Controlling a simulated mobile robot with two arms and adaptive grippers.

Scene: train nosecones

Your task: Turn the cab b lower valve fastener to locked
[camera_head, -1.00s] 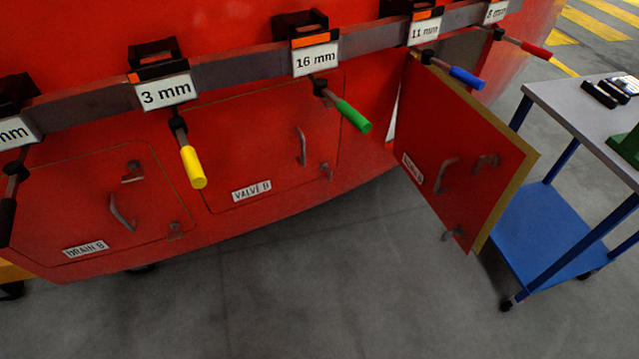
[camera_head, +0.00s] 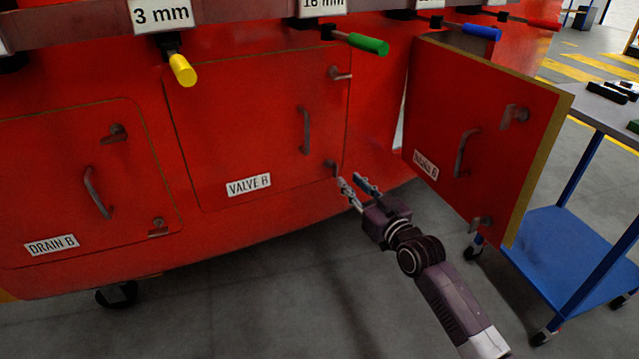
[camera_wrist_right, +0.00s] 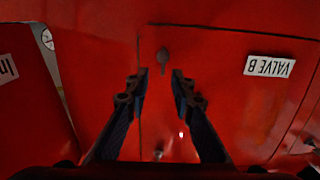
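The closed red VALVE B panel (camera_head: 235,130) is at the middle left in the head view. Its lower fastener (camera_head: 331,168) is a small dark grey lever at the panel's lower right corner. My right gripper (camera_head: 353,182) is open and empty, just below and right of this fastener. In the right wrist view, where the VALVE B label (camera_wrist_right: 269,66) is upside down, the fastener (camera_wrist_right: 163,58) lies between the directions of the two fingertips (camera_wrist_right: 159,74), slightly beyond them. The fingers do not visibly touch it. My left gripper is not in view.
The open panel door (camera_head: 480,130) stands out to the right of my right gripper. The DRAIN B panel (camera_head: 70,190) is at left. Coloured-handled tools hang from the rail (camera_head: 90,27) above. A blue trolley (camera_head: 560,245) stands at right.

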